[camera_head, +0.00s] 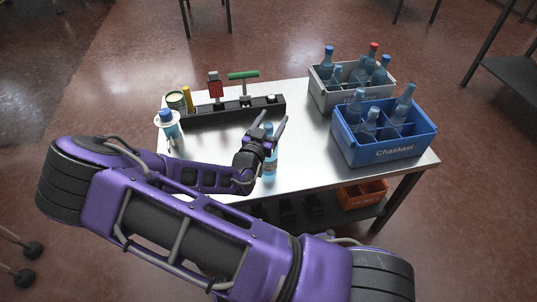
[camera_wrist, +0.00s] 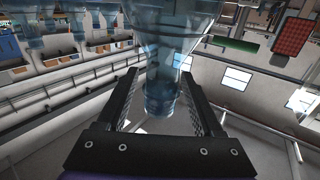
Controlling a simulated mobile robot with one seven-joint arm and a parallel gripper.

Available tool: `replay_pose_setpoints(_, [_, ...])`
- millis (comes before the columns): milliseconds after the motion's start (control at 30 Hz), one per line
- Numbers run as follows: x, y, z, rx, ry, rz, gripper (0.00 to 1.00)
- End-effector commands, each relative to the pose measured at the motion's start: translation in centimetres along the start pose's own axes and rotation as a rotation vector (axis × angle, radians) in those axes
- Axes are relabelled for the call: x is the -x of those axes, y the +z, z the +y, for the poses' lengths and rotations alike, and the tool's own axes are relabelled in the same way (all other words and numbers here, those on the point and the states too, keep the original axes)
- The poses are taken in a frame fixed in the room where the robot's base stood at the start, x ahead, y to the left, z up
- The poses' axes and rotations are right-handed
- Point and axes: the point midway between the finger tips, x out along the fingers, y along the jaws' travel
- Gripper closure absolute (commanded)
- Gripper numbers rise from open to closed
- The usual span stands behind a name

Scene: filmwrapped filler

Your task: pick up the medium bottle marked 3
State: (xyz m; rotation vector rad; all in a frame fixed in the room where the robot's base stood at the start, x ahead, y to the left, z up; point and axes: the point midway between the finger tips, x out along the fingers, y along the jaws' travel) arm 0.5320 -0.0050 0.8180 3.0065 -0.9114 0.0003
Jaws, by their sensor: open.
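A blue bottle (camera_head: 270,167) stands upright on the steel table, partly covered by my gripper (camera_head: 274,116). In the wrist view the clear blue bottle (camera_wrist: 163,98) appears upside down, with its narrow part between the two fingers of my gripper (camera_wrist: 160,73). The jaws are open, with a finger on either side; whether either one touches the glass I cannot tell. No number can be read on the bottle in either view.
A blue crate (camera_head: 383,153) and a grey crate (camera_head: 321,97), both holding bottles, stand on the table's right. A black rack (camera_head: 205,114) lies along the back left. A blue-capped container (camera_head: 169,130) stands at left. An orange crate (camera_head: 352,198) sits on the lower shelf.

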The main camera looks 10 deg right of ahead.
Motion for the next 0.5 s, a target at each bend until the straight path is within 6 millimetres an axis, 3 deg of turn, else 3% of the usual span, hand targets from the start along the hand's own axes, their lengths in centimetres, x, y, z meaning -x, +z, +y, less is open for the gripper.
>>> replay_pose_setpoints(167, [-0.04,-0.01,0.00,0.000,0.000,0.000,0.32])
replay_pose_setpoints(200, [-0.04,0.00,0.00,0.000,0.000,0.000,0.36])
replay_pose_setpoints(500, [-0.01,0.00,0.00,0.000,0.000,0.000,0.90])
